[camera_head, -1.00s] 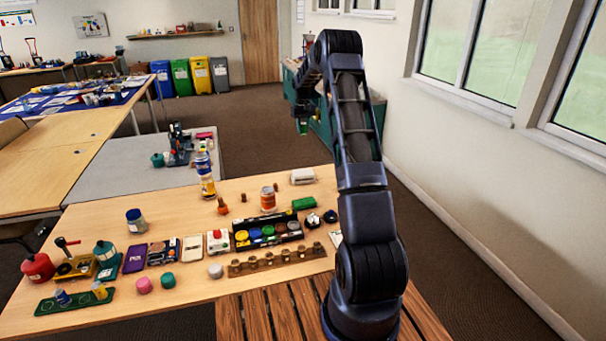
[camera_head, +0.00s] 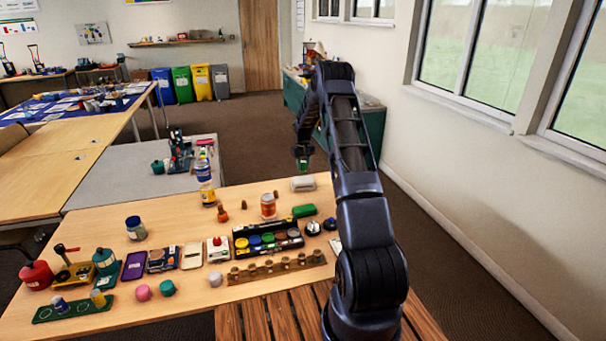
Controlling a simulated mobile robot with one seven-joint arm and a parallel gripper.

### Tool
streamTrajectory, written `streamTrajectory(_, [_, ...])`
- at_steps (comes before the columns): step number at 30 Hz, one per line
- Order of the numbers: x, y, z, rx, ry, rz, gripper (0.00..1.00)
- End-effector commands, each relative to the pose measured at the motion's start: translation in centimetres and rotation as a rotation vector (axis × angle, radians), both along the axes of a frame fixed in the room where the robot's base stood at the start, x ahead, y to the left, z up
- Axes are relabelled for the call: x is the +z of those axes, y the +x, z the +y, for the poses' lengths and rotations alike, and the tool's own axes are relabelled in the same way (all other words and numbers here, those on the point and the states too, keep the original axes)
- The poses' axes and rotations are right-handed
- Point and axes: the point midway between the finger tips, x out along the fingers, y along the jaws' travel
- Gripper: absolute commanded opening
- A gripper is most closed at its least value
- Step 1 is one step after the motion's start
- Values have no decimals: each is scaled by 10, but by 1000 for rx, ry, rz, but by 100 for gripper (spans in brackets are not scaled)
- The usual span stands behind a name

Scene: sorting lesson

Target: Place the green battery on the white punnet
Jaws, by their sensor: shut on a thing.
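My gripper (camera_head: 303,150) hangs at the end of my arm over the far right part of the table. It is shut on the green battery (camera_head: 302,164), a small green piece showing below the dark fingers. A small white, low container (camera_head: 303,184), which looks like the white punnet, lies on the table's far right edge. In the picture the battery is just above this container with a small gap. The exact height and depth between them cannot be told.
An orange-labelled jar (camera_head: 268,206) and a green block (camera_head: 304,211) stand nearer on the table. A black tray (camera_head: 240,231) with several coloured lids lies in the middle, behind a wooden rack (camera_head: 277,270). A tall bottle (camera_head: 206,184) stands to the left.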

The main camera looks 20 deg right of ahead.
Motion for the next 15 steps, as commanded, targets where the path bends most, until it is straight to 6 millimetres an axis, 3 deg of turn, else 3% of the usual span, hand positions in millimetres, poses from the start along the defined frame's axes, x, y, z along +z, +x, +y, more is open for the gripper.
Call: streamTrajectory(15, [-44, 0, 0, 0, -1, -2, 4])
